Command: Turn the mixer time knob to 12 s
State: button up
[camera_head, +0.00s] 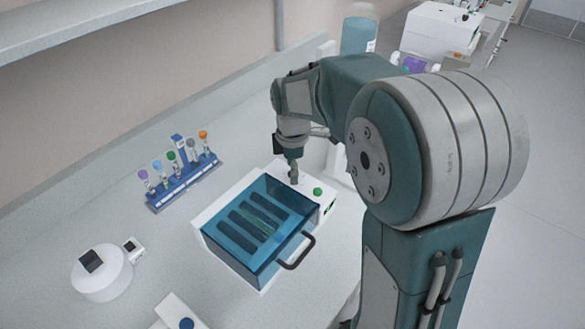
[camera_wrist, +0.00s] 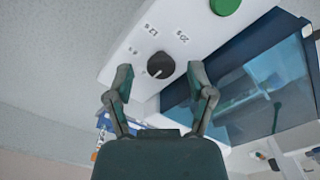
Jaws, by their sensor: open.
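The mixer is a white box (camera_head: 214,243) with a blue see-through lid (camera_head: 258,228). Its dark round time knob (camera_wrist: 160,65) shows in the wrist view on the white panel. Printed labels lie around it, among them 12 s (camera_wrist: 150,31) and 20 s (camera_wrist: 182,37); the smaller marks at the left are hard to read. A pale line on the knob seems to be its pointer, but its exact setting is unclear. My gripper (camera_wrist: 160,78) is open, one finger on each side of the knob, with no clear contact. In the head view my gripper (camera_head: 293,177) covers the knob.
A green button (camera_head: 317,191) sits on the panel beside the knob. The lid has a black handle (camera_head: 298,253) at the front. A blue rack (camera_head: 183,186) with several capped tubes stands left of the mixer. A white round device (camera_head: 101,275) stands at the front left.

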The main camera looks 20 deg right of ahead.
jog(key=shift+f, duration=0.15)
grip_shut()
jog(key=shift+m, duration=0.3)
jog(key=m, duration=1.1)
jog(key=shift+m, duration=0.4)
jog(key=m, duration=1.1)
jog(key=shift+m, duration=0.3)
